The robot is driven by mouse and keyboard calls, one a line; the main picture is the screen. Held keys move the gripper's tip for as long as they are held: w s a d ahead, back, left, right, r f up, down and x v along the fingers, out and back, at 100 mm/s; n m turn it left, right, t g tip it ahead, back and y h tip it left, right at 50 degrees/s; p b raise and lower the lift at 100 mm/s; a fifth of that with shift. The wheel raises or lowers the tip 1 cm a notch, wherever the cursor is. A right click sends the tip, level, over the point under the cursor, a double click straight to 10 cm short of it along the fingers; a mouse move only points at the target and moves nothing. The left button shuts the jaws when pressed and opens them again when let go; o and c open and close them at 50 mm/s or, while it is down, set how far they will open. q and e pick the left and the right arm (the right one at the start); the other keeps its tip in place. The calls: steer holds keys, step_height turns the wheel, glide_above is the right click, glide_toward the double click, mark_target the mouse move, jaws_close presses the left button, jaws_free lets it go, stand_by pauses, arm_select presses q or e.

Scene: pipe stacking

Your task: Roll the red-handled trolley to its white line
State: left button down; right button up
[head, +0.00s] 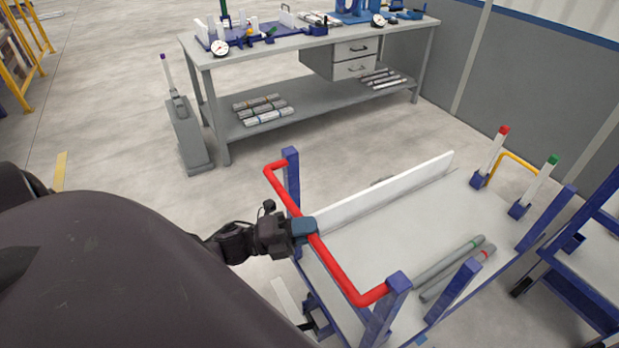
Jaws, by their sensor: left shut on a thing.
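The trolley (375,245) has a grey deck, blue corner posts and a red handle (338,268) along its near left end. My left gripper (305,228) is shut on the middle of the red handle. A white strip (285,298) lies on the floor by the trolley's near left corner, beside a caster; it looks like the white line, partly hidden by my arm. Two grey pipes (448,262) lie on the deck near the right side. My right gripper is not in view.
A white panel (385,190) runs along the deck's far side. A workbench (300,42) with tools stands behind, a grey case (187,135) at its left leg. Another blue-framed cart (590,255) stands close on the right. Floor between trolley and bench is clear.

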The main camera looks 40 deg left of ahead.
arm_select(q)
steer(key=c, duration=1.3)
jaws_free()
steer(key=shift+s+f, duration=0.1)
steer(key=shift+s, duration=0.1)
steer(key=o, duration=0.3)
steer(key=shift+s+a, duration=0.15)
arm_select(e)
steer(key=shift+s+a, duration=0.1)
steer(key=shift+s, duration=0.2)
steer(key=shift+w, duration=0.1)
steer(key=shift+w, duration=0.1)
arm_select(q)
steer(key=shift+b+v, duration=0.85)
steer(key=shift+v, duration=4.45)
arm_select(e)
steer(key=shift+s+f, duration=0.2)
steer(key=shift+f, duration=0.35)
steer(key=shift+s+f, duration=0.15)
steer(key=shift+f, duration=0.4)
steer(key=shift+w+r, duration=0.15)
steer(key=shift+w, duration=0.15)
